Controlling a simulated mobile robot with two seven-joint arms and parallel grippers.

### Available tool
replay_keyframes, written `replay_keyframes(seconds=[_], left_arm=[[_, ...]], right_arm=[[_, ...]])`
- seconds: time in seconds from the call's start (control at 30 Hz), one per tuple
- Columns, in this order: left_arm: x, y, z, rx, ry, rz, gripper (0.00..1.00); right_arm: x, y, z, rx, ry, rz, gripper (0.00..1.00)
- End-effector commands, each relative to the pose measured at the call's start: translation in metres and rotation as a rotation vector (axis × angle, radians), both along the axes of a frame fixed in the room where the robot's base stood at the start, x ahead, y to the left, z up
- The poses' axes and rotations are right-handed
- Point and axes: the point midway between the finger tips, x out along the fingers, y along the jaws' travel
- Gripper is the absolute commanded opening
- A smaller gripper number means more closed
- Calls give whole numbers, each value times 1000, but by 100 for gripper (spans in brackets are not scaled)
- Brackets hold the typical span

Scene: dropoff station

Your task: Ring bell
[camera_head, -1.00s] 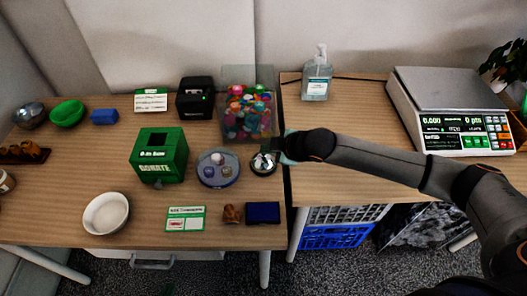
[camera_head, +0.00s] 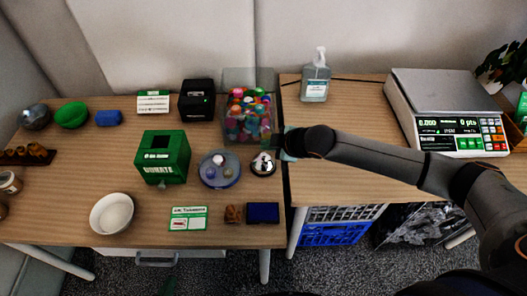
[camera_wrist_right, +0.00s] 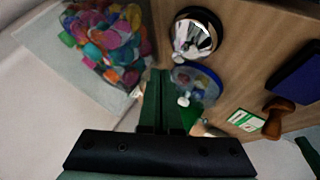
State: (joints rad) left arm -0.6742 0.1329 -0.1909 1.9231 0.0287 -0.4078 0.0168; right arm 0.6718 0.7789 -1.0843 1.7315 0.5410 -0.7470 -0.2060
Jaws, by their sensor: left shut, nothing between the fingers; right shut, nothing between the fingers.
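The bell (camera_head: 263,163) is a silver dome on a dark round base. It sits near the right edge of the left table, and in the right wrist view it is at the top centre (camera_wrist_right: 195,35). My right gripper (camera_head: 287,147) is just right of the bell, mostly hidden by its own wrist. In the right wrist view its green fingers (camera_wrist_right: 161,85) are together and empty, pointing near the bell; I cannot tell any contact.
A blue-rimmed round dish (camera_head: 220,169) is just left of the bell. A clear box of colourful pieces (camera_head: 247,115) stands behind it. A green donation box (camera_head: 163,157), a white bowl (camera_head: 112,213), a card (camera_head: 188,218) and a dark blue pad (camera_head: 263,213) are nearby.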

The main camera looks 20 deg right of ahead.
Motion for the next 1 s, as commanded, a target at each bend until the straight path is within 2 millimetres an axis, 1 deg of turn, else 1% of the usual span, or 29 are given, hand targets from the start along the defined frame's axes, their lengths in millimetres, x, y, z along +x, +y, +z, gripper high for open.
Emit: replay_keyframes(seconds=[0.03, 0.4, 0.5, 1.0], left_arm=[[0, 0, 11, 0, 0, 0, 0], [0, 0, 47, 0, 0, 0, 0], [0, 0, 50, 0, 0, 0, 0], [0, 0, 47, 0, 0, 0, 0]], right_arm=[[0, 0, 10, 1, 0, 1, 0], [0, 0, 42, 1, 0, 1, 0], [0, 0, 44, 0, 1, 1, 0], [0, 0, 42, 0, 0, 0, 0]])
